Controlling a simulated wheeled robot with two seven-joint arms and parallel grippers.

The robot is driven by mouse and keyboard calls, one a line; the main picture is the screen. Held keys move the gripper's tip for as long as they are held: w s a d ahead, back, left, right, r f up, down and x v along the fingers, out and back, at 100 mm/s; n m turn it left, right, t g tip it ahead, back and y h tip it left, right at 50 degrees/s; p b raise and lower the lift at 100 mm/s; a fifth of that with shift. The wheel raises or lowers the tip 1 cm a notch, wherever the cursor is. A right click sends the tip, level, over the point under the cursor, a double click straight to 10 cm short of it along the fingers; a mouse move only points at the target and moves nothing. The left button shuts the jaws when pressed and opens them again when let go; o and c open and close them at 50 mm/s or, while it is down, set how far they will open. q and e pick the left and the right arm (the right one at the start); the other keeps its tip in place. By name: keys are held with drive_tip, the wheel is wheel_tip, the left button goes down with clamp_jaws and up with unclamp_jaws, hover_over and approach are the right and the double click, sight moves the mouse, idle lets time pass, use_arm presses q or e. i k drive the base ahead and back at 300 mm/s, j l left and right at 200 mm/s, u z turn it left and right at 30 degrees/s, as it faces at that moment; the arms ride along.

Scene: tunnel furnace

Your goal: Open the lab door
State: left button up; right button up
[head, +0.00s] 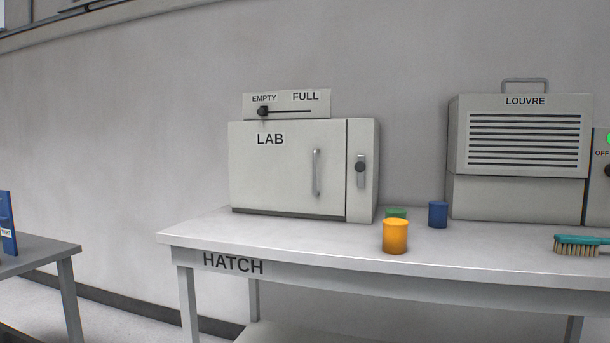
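The lab door (272,176) is the pale front panel of a box-shaped furnace, marked LAB, on the left part of a white table. It looks shut. A vertical metal bar handle (316,173) is on the right part of the door. To its right, a narrow panel carries a dark knob on a light plate (360,168). On top of the furnace a slider panel (287,104) reads EMPTY and FULL, with its black knob at the EMPTY end. Neither of my grippers is in view.
The table (300,256), labelled HATCH, also holds orange (396,237), green (396,213) and blue (438,214) cylinders, a teal brush (582,244) and a LOUVRE unit (524,137). The tabletop before the door is clear. A grey table (36,251) stands at left.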

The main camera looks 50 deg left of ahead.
sight(299, 166)
drive_tip(key=u, duration=1.7)
